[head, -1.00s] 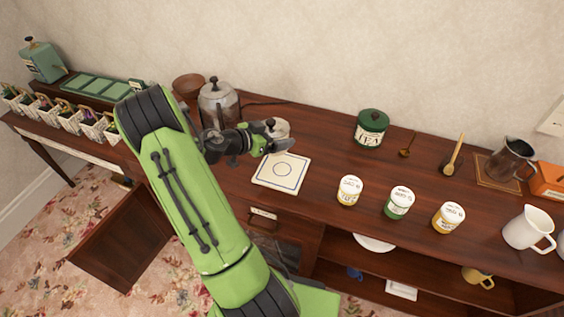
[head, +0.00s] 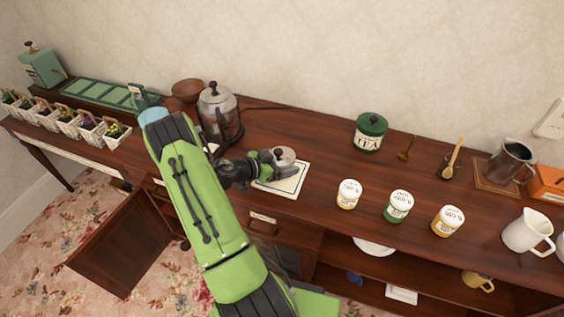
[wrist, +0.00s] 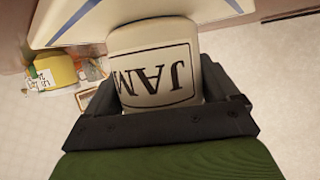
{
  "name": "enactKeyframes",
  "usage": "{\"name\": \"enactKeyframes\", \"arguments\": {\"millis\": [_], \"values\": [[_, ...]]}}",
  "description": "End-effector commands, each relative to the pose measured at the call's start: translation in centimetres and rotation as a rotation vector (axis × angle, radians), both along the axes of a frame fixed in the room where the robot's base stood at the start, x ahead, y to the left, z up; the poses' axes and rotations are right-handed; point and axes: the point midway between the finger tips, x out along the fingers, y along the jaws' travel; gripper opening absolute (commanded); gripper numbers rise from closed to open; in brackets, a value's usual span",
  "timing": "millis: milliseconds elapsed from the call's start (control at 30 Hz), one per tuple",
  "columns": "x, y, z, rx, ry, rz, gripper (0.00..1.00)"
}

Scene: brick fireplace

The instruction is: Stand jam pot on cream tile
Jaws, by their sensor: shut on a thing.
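The jam pot (wrist: 155,65) is cream with a dark JAM label, which reads upside down in the wrist view. My gripper (wrist: 165,100) is shut on it, with a dark finger on each side. In the head view the pot's pale lid with a dark knob (head: 284,155) shows above my gripper (head: 277,166). The cream tile (head: 294,184) lies flat on the dark wooden sideboard, its blue line border partly hidden by the gripper and pot. The pot is over the tile's back part. I cannot tell whether its base touches the tile.
A glass-and-metal coffee pot (head: 218,112) stands close behind my arm. Three small lidded jars (head: 398,206) stand to the right of the tile. A green tea tin (head: 369,132) stands behind them. The wood between tile and tin is clear.

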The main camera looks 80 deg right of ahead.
Motion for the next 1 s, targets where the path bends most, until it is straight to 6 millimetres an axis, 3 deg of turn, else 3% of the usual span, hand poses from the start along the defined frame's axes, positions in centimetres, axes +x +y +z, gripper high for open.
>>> {"name": "enactKeyframes", "arguments": {"millis": [67, 100, 167, 467, 800, 1000], "values": [[0.0, 0.0, -0.3, -0.003, 0.001, 0.0, 0.38], [0.0, 0.0, -0.3, 0.001, 0.0, 0.0, 0.91], [0.0, 0.0, -0.3, 0.001, 0.0, 0.0, 1.0], [0.0, 0.0, 0.3, 0.001, 0.0, 0.0, 1.0], [5.2, 6.2, 3.4, -0.001, -0.001, 0.006, 1.0], [6.9, 8.4, 4.5, 0.001, -0.001, 0.003, 1.0]]}}
